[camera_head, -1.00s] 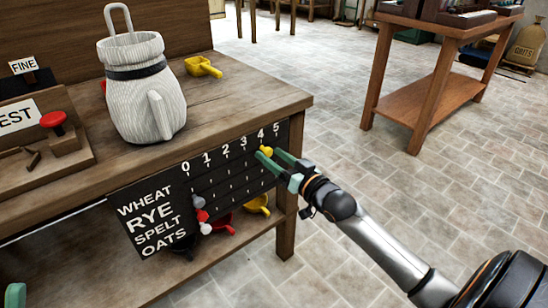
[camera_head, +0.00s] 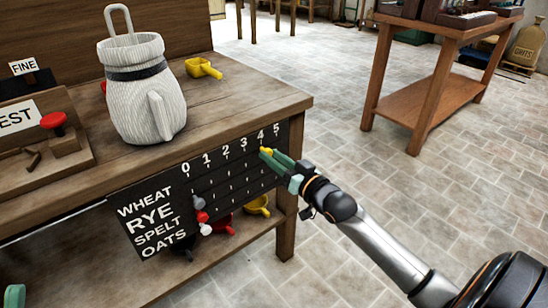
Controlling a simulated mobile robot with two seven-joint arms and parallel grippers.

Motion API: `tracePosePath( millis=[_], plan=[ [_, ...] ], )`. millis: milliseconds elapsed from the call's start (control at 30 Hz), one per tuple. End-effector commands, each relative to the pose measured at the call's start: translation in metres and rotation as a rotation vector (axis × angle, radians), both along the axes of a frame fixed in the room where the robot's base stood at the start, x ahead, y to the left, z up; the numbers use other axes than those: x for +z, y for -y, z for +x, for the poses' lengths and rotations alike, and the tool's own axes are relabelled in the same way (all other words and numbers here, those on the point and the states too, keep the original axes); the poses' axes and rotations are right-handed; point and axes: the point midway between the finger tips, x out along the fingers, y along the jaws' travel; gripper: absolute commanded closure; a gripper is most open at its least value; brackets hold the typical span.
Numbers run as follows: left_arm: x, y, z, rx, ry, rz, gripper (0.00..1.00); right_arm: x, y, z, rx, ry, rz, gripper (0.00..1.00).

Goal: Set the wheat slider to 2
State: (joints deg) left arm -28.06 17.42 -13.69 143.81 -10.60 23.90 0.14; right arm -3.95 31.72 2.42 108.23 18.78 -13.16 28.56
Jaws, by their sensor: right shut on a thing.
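The black slider panel (camera_head: 150,193) hangs on the front of the wooden bench, with rows WHEAT, RYE, SPELT and OATS and a scale from 0 to 5. The yellow wheat knob (camera_head: 265,151) is in the top row, near the 4 mark. My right gripper (camera_head: 268,154) is shut on the yellow knob, its green fingers partly hiding it. The grey (camera_head: 198,202), red (camera_head: 202,216) and white (camera_head: 206,229) knobs of the lower rows are at the left end near 0. A small green part of my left gripper (camera_head: 15,295) shows at the bottom left corner; its fingers' state is unclear.
A wooden bench (camera_head: 230,107) carries a pale jug-like vessel (camera_head: 145,95), a yellow scoop (camera_head: 203,68) and a red-knobbed block (camera_head: 54,120). Scoops lie on the lower shelf, including a yellow one (camera_head: 258,206). Open tiled floor lies to the right.

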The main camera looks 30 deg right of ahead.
Motion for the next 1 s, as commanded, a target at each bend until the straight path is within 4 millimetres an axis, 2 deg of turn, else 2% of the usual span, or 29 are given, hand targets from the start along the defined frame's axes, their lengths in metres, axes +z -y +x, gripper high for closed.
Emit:
tracePosePath(
  millis=[767, 867, 1000],
  plan=[
    [0.0, 0.0, 0.0, 0.001, -0.001, 0.001, 0.51, 0.0, 0.0, 0.0, 0.0, 0.0, 0.001, 1.0],
    [0.005, 0.0, 0.0, 0.002, 0.0, 0.003, 0.51, 0.001, -0.006, 0.0, 0.0, 0.0, 0.002, 1.0],
    [0.018, 0.0, 0.0, 0.007, 0.009, 0.012, 0.51, 0.003, -0.025, 0.0, -0.001, -0.002, 0.008, 1.0]
  ],
)
